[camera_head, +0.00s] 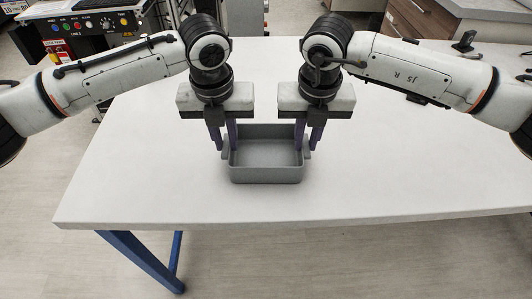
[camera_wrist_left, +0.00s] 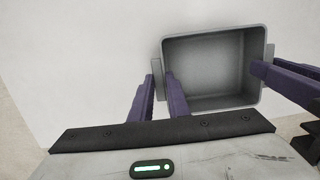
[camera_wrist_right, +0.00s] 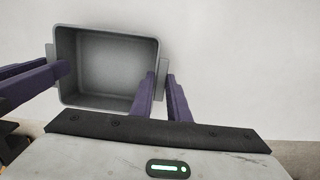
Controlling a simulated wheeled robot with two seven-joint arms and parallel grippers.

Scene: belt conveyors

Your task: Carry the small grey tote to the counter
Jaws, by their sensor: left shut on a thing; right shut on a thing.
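The small grey tote (camera_head: 265,174) is an empty open box on the white counter (camera_head: 400,170) in the head view; whether it touches the top or hangs just above it I cannot tell. My left gripper (camera_head: 226,146) is shut on the handle at the tote's left end. My right gripper (camera_head: 307,146) is shut on the handle at its right end. The tote's inside also shows in the left wrist view (camera_wrist_left: 205,70) and the right wrist view (camera_wrist_right: 110,68). In both wrist views the purple fingers straddle the handles. The tote looks level.
The white top is bare around the tote, with its front edge below the tote in the head view. A control panel (camera_head: 100,22) with coloured buttons stands at the back left. A cabinet (camera_head: 425,22) with drawers stands at the back right.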

